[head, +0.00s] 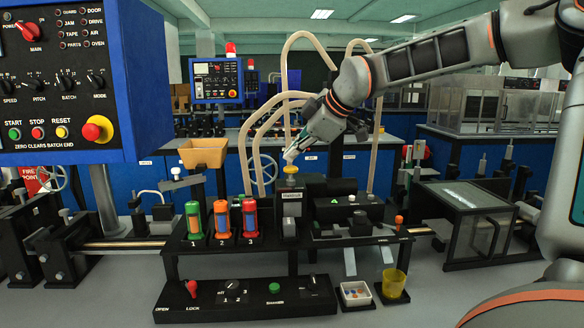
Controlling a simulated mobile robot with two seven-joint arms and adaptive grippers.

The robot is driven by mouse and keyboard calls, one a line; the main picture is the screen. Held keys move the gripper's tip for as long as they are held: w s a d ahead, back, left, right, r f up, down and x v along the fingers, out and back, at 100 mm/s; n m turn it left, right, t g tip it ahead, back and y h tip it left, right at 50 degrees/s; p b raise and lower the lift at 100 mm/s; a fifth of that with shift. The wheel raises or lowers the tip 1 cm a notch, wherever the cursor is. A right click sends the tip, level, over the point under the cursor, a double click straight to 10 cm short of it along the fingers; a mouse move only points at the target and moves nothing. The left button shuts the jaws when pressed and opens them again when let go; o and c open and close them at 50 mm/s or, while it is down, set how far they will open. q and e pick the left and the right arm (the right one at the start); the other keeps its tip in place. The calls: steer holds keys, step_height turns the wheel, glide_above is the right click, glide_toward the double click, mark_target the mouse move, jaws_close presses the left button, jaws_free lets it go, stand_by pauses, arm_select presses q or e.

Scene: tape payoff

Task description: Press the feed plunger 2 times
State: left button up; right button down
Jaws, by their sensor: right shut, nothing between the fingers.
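A yellow knob (291,169), which I take for the feed plunger, sits on top of a dark block (313,187) in the middle of the bench. My right gripper (291,156) is shut and empty. It reaches down from the upper right, with its fingertips right above the knob. I cannot tell whether they touch it. My left gripper is not in view.
Numbered green, orange and red canisters (221,219) stand left of the block. A control box (246,299), a white tray (355,293) and a yellow cup (393,283) lie in front. A blue control panel (125,90) hangs at the upper left. A dark clear-topped box (465,197) stands right.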

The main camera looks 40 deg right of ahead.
mark_target(291, 167)
steer(key=shift+w+f, duration=0.2)
steer(key=shift+f, duration=0.25)
steer(key=shift+r+p, duration=0.4)
steer(key=shift+r, duration=2.15)
